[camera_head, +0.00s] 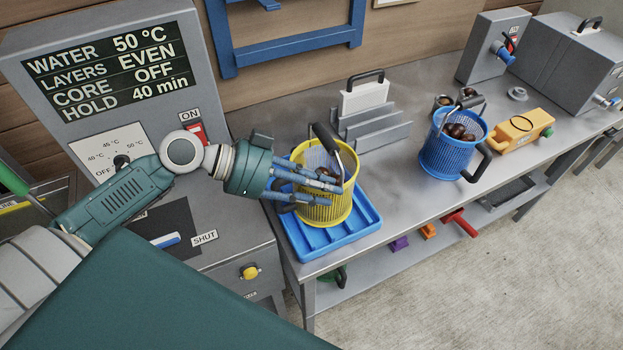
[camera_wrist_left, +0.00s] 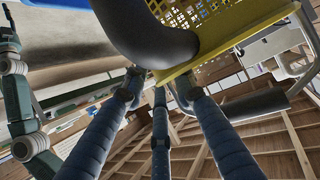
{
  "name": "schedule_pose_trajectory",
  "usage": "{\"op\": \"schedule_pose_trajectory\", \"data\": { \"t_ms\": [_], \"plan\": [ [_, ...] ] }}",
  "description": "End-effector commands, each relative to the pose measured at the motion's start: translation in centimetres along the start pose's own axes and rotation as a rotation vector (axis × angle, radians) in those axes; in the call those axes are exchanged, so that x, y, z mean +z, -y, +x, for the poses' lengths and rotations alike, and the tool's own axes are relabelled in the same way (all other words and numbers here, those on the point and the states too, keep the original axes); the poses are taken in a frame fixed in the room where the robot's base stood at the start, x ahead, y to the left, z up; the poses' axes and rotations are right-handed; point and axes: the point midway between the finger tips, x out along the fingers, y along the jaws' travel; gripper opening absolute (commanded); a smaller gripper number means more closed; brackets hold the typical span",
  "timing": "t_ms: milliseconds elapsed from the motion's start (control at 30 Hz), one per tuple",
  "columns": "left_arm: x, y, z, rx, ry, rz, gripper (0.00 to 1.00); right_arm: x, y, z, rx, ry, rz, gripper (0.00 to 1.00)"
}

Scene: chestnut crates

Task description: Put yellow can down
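The yellow can (camera_head: 325,210) is a perforated basket with a black-gripped bail and a dark side handle. It stands upright in the blue tray (camera_head: 305,248) at the table's left end, with brown chestnuts inside. My left gripper (camera_head: 318,187) is at its left side, with straight, separated blue fingers in front of its wall. In the left wrist view the yellow can (camera_wrist_left: 235,35) and its thick dark handle (camera_wrist_left: 150,35) are close to the fingertips. The handle partly hides them, and the fingers do not wrap around it. My right gripper is not in view.
A blue basket (camera_head: 445,158) of chestnuts stands to the right, beside a yellow-orange box (camera_head: 521,131). A grey rack (camera_head: 372,128) stands behind the yellow can. A grey control panel (camera_head: 100,60) rises at left. Bare tabletop (camera_head: 405,205) lies between the baskets.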

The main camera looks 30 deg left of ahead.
Motion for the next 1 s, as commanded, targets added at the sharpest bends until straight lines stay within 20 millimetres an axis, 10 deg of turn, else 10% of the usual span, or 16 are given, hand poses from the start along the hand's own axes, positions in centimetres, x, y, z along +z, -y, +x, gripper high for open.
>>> {"op": "schedule_pose_trajectory", "data": {
  "t_ms": [1000],
  "plan": [
    [-0.1, 0.0, -12.1, 0.000, -0.001, 0.001, 0.27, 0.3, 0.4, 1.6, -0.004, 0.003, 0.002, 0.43]
  ]
}}
